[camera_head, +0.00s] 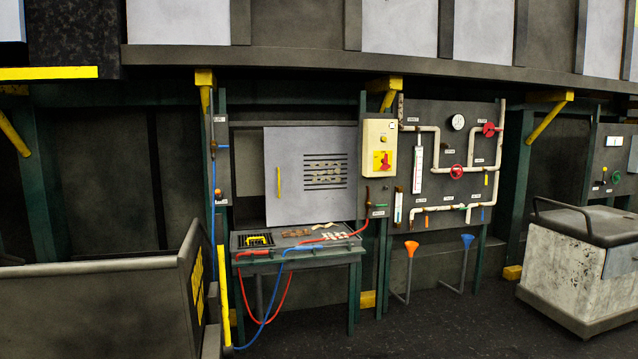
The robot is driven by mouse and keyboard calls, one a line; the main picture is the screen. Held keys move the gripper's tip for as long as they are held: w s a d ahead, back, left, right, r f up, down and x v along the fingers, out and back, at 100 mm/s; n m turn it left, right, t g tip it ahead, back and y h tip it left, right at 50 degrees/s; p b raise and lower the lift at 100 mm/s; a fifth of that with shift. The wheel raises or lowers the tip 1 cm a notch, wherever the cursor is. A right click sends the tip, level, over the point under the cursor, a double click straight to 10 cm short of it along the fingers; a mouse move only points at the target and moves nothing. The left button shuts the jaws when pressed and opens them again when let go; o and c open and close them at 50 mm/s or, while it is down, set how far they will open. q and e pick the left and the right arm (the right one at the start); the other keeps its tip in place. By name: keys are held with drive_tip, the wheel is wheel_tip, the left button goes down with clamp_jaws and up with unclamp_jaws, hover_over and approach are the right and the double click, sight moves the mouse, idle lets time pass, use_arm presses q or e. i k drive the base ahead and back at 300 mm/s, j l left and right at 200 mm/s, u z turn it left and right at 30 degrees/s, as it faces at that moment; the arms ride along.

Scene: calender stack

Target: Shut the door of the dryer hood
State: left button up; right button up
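The dryer hood (248,148) is above a narrow bench, left of the centre of the head view. Its door (292,158) is a flat grey panel with dark vent slots and an upright yellow handle (279,182) near its left edge. The door is partly open: a dark gap (248,185) shows between its left edge and the left side of the hood. I cannot tell whether the panel slides or swings. Neither of my grippers is in view.
The bench (350,247) below holds small items, with red and blue hoses hanging from it. A control box (379,145) and pipe panel (450,145) are to the right. A grey bin (95,310) stands front left, a cart (565,270) right. The floor (420,335) between is clear.

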sight(310, 173)
drive_tip(key=i+z, duration=0.15)
drive_tip(key=i, duration=2.15)
drive_tip(key=i+l, duration=0.15)
drive_tip(key=i, duration=1.75)
